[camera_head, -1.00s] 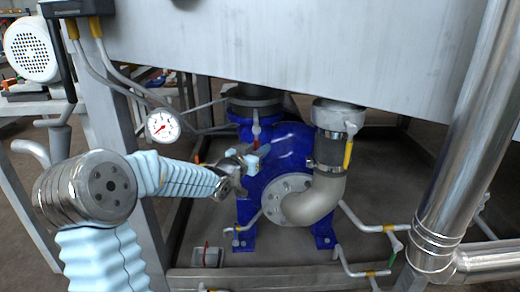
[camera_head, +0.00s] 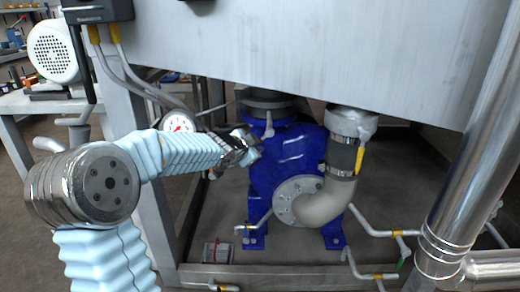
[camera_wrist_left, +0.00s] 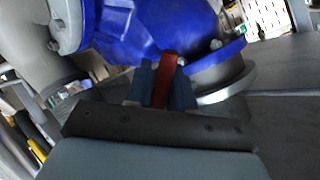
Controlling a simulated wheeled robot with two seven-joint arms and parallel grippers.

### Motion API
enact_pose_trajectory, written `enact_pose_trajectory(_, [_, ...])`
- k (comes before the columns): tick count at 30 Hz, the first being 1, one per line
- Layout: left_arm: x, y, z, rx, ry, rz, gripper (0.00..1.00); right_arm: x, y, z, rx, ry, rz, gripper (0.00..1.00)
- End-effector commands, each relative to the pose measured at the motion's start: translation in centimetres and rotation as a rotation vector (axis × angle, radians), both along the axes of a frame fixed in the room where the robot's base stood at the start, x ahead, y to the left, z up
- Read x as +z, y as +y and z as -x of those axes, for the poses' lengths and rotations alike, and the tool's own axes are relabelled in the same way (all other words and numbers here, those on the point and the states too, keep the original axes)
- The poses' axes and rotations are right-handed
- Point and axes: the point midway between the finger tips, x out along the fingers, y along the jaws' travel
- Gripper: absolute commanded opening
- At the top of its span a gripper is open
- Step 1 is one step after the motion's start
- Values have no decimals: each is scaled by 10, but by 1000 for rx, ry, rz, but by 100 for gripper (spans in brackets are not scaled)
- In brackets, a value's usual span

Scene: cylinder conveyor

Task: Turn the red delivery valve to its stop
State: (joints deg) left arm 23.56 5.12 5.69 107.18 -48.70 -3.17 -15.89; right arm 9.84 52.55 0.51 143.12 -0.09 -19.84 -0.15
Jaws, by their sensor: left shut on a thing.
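The red valve handle (camera_wrist_left: 167,72) shows in the left wrist view, standing between the two dark blue fingers of my left gripper (camera_wrist_left: 167,88), which are shut on it. Behind it is the blue pump body (camera_wrist_left: 120,35). In the head view my left gripper (camera_head: 252,148) is at the upper left side of the blue pump (camera_head: 290,150), below the grey flange. The red handle is hidden there by the gripper. My right gripper is not in view.
A pressure gauge (camera_head: 178,123) sits just behind my left forearm. A grey elbow pipe (camera_head: 325,203) with a yellow handle (camera_head: 359,160) is at the pump's right. A large metal tank wall (camera_head: 300,45) hangs above, and a shiny pipe (camera_head: 465,140) stands at the right.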

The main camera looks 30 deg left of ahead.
Motion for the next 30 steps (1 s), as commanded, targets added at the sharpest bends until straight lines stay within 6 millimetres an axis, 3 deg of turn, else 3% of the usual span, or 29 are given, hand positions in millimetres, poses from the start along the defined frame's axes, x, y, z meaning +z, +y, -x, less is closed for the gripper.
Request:
enact_pose_trajectory(13, [18, 14, 9, -1, 196, -323, 0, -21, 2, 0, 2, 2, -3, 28])
enact_pose_trajectory(30, [43, 21, 13, 0, 378, -617, 0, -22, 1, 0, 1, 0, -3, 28])
